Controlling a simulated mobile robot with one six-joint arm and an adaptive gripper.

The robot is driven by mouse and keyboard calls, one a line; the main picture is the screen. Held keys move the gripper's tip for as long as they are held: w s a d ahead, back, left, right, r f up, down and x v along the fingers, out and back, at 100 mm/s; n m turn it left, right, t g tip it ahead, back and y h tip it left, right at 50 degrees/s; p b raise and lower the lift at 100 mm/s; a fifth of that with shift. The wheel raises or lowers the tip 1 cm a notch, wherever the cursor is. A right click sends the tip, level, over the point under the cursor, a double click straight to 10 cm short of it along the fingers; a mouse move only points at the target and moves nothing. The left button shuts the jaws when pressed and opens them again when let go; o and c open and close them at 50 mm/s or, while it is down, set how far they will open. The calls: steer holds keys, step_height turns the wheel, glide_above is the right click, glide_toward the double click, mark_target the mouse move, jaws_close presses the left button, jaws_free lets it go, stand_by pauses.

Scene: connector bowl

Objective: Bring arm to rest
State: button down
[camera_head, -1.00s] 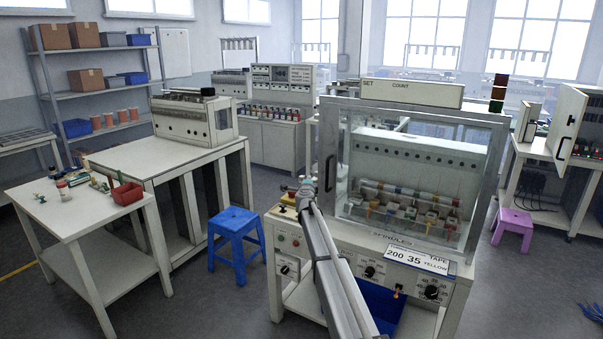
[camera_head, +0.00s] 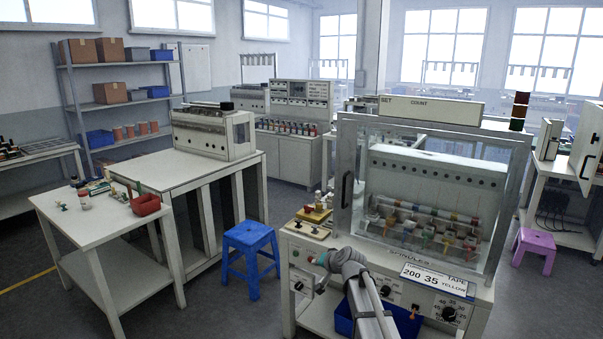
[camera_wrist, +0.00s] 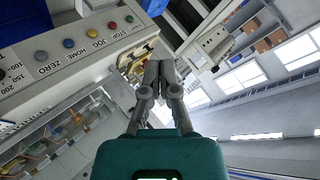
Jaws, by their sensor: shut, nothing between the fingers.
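My arm (camera_head: 362,283) reaches up from the bottom of the head view, in front of the winding machine with the glass hood (camera_head: 425,200). My gripper's teal body shows at the arm's end, by the left part of the machine's front panel; its fingers are small and hard to make out there. In the wrist view my gripper (camera_wrist: 163,66) has its two grey fingers together at the tips, with nothing held. The machine's panel (camera_wrist: 80,45) with coloured buttons lies to the left of the fingers in that view.
A blue bin (camera_head: 347,318) sits below the machine's panel. A blue stool (camera_head: 250,250) stands left of the machine, and a pink stool (camera_head: 535,243) stands right. A white table (camera_head: 85,225) with a red bin (camera_head: 146,205) is at the left.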

steer(key=s+d+f+n+g+h, duration=0.1)
steer(key=s+d+f+g+h, duration=0.1)
steer(key=s, duration=0.8)
steer(key=s+d+f+n+g+h, duration=0.1)
steer(key=s+d+f+g+h, duration=0.1)
steer(key=s+d, duration=0.4)
steer(key=s+d+f+g+h, duration=0.2)
steer(key=s+d+f+g, duration=0.1)
steer(key=s, duration=1.3)
steer(key=shift+d+f+n+g, duration=0.4)
steer(key=shift+f+g, duration=0.25)
steer(key=shift+g, duration=0.45)
